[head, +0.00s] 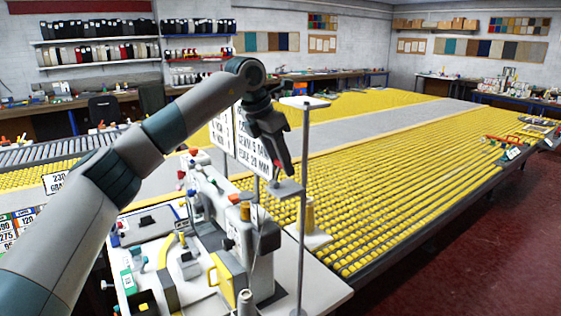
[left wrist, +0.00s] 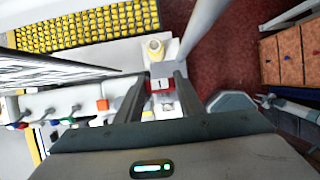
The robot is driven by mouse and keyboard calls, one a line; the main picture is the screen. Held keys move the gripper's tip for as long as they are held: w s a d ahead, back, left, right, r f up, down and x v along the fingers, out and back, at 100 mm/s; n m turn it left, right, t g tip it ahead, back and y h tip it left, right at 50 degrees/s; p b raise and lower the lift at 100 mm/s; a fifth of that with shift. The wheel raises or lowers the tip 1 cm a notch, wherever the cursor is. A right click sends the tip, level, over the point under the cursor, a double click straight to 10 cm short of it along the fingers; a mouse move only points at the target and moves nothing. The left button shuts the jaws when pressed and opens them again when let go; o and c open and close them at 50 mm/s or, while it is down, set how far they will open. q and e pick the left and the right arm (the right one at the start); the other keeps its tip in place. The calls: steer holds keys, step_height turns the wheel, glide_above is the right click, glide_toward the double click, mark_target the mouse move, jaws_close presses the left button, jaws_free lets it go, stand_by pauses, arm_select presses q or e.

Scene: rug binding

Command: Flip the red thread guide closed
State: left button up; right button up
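My left gripper (head: 283,172) reaches over the sewing machine (head: 238,232) from the left, fingers pointing down, close to a small grey plate on a thin post. In the left wrist view the two fingers (left wrist: 164,82) are apart. A small red part with a white label marked "1" (left wrist: 162,85) shows between and just beyond the fingertips; it looks like the red thread guide. I cannot tell whether a finger touches it, or how far it is tilted. In the head view the guide is mostly hidden by the gripper. My right gripper is in neither view.
A thin upright post (head: 303,200) with a top plate stands just right of the gripper. A yellow thread cone (head: 309,215) stands close by; a cone also shows in the wrist view (left wrist: 155,48). White printed signs (head: 253,150) stand behind. A yellow-slatted table (head: 390,190) fills the right.

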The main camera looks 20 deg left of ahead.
arm_select(q)
steer(key=shift+w+d+r+p, duration=0.1)
steer(key=shift+r+p, duration=0.1)
steer(key=shift+p, duration=0.3)
steer(key=shift+w+d+g+y+p, duration=0.15)
steer(key=shift+g+y+p, duration=0.25)
steer(key=shift+p, duration=0.4)
steer(key=shift+w+d+f+g+p, duration=0.15)
steer(key=shift+f+g+p, duration=0.15)
steer(key=shift+p, duration=0.2)
steer(key=shift+y, duration=0.3)
steer(key=o, duration=1.1)
steer(key=shift+f, duration=0.1)
steer(key=shift+c, duration=0.2)
